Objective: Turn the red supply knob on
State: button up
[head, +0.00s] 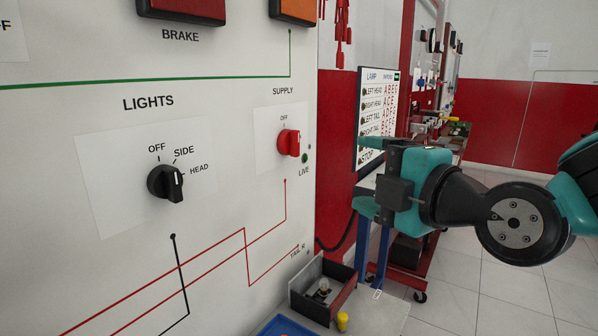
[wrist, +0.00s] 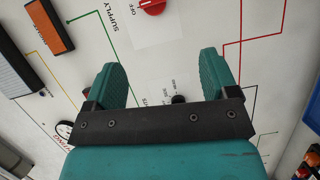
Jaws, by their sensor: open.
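The red supply knob (head: 289,142) is on a white plate on the upright panel, under the word SUPPLY, with OFF printed above it. It is small here, and I cannot tell for sure which way it is turned. In the wrist view the red knob (wrist: 152,6) is cut off by the top edge, ahead of the fingers. My gripper (head: 362,178) is to the right of the knob in the head view, apart from it and from the panel. In the wrist view my gripper (wrist: 158,62) has its two teal fingers spread wide with nothing between them.
A black LIGHTS knob (head: 165,183) is on the panel at left. A LIVE lamp (head: 305,158) is just below right of the supply knob. An open box with a bulb (head: 322,289) and a yellow piece (head: 342,321) stand below. A lamp chart (head: 377,115) stands behind my gripper.

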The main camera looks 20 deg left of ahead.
jog(key=p, duration=0.5)
send_near(297, 145)
jog(key=shift+n+t, duration=0.3)
jog(key=x, duration=0.9)
jog(key=shift+w+a+f, duration=0.1)
jog(key=shift+a+f, duration=0.1)
jog(key=shift+a, duration=0.05)
jog(key=c, duration=0.9)
